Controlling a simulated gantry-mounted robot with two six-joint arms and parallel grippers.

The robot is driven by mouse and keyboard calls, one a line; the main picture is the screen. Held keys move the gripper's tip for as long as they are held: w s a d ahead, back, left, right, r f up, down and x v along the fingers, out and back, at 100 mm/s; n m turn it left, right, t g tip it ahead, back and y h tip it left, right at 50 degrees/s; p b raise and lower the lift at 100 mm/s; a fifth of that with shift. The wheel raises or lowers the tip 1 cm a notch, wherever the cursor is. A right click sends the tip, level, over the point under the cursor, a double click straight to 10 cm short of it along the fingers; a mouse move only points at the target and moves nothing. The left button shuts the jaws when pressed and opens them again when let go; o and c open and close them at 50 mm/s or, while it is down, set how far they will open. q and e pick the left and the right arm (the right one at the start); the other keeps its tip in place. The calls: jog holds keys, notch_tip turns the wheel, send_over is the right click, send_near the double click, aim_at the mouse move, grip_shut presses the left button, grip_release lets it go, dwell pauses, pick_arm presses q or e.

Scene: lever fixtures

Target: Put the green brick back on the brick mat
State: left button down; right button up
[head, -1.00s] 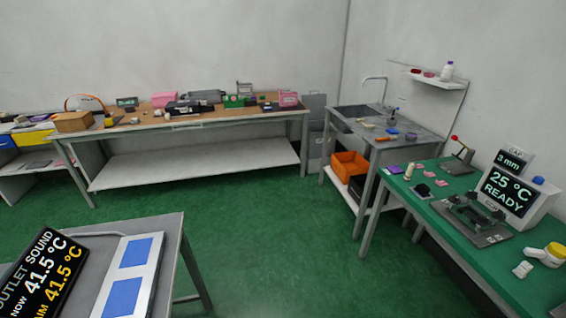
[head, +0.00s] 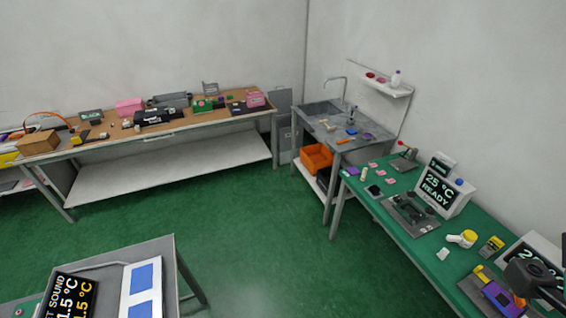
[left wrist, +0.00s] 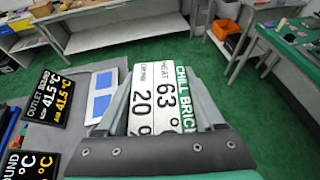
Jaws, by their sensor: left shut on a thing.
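In the left wrist view my left gripper (left wrist: 160,68) is shut on the green brick (left wrist: 187,100). The brick's green side reads "CHILL BRICK", and its white face carries black lettering and numbers. One finger lies along each side of it. The brick appears held clear above the floor. Neither the brick nor my left gripper shows in the head view. I cannot say for certain which surface is the brick mat; a white panel with blue rectangles (head: 126,293) lies on the grey table at the lower left.
A dark display (head: 70,294) stands beside the panel. A long bench (head: 170,134) with many items runs along the back wall. A sink table (head: 318,110) stands in the corner, with an orange bin (head: 316,157) below. A green-topped table (head: 400,182) holds devices at right. Green floor between is open.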

pick_arm(q)
jog(key=r+p, duration=0.2)
jog(key=r, duration=0.1)
jog(key=r+p, duration=0.2)
jog(key=r, duration=0.1)
jog(key=s+r+p, duration=0.1)
jog(key=r+p, duration=0.1)
jog(key=r, duration=0.1)
jog(key=shift+r, duration=0.15)
pick_arm(e)
notch_tip(320, 180, up, 9)
